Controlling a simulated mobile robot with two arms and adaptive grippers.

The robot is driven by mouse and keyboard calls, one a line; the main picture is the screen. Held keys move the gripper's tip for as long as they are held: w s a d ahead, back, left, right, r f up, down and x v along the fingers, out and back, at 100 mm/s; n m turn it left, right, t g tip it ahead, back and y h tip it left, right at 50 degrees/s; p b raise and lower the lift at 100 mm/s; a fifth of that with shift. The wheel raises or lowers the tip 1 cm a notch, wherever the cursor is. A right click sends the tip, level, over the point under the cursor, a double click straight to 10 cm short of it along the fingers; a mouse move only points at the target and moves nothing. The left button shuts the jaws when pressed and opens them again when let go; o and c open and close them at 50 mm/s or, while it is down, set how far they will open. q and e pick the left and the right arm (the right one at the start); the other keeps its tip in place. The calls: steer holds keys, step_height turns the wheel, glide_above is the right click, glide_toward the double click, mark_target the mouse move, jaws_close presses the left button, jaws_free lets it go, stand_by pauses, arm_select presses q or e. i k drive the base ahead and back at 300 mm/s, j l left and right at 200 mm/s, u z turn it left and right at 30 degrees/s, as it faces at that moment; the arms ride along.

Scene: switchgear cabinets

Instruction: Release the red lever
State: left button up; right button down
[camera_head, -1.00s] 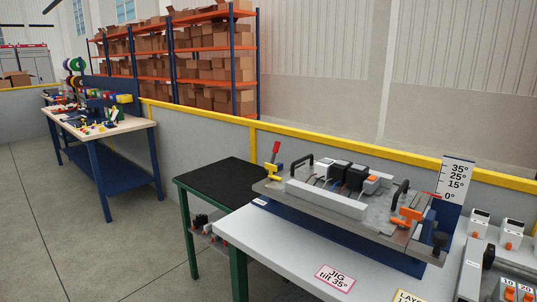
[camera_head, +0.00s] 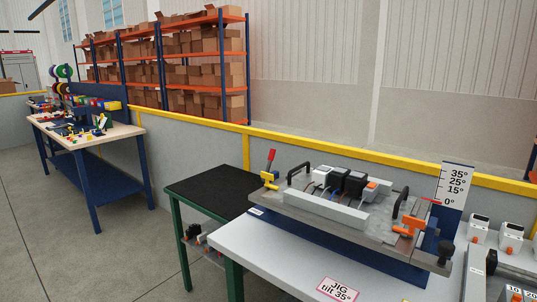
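The red lever (camera_head: 271,157) stands up at the left end of the jig, above a yellow clamp part (camera_head: 269,179). It leans slightly to the right. The jig plate (camera_head: 377,246) lies on a blue base on a white table and carries black handles, black blocks and a grey rail. An orange clamp (camera_head: 410,226) sits at its right end. A tilt scale (camera_head: 456,186) behind it has its red pointer near 0°. Neither of my grippers is in view.
A black-topped green table (camera_head: 213,188) adjoins the white table (camera_head: 262,240) on the left. A yellow-topped low wall (camera_head: 330,150) runs behind. A workbench (camera_head: 80,137) with small parts stands at far left. Floor is clear at lower left.

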mark_target(273, 152)
steer(key=i+j+z, duration=0.1)
steer(key=i+j, duration=0.25)
steer(key=j, duration=0.15)
steer(key=i+j+z, duration=0.1)
steer(key=i+j, duration=0.25)
steer(key=j, duration=0.15)
steer(key=i+j+z, duration=0.1)
steer(key=i+j, duration=0.25)
steer(key=j, duration=0.2)
steer(key=i+j+z, duration=0.15)
steer(key=i+j, duration=0.15)
steer(key=j, duration=0.3)
steer(key=i+j+z, duration=0.1)
steer(key=i+j, duration=0.2)
steer(key=j, duration=0.3)
steer(key=i+j+z, duration=0.1)
steer(key=i+j, duration=0.15)
steer(key=j, duration=0.35)
steer(key=i+j+z, duration=0.1)
steer(key=i+j, duration=0.15)
steer(key=j, duration=0.4)
steer(key=i+j+z, duration=0.1)
steer(key=j, duration=0.6)
steer(key=i, duration=0.1)
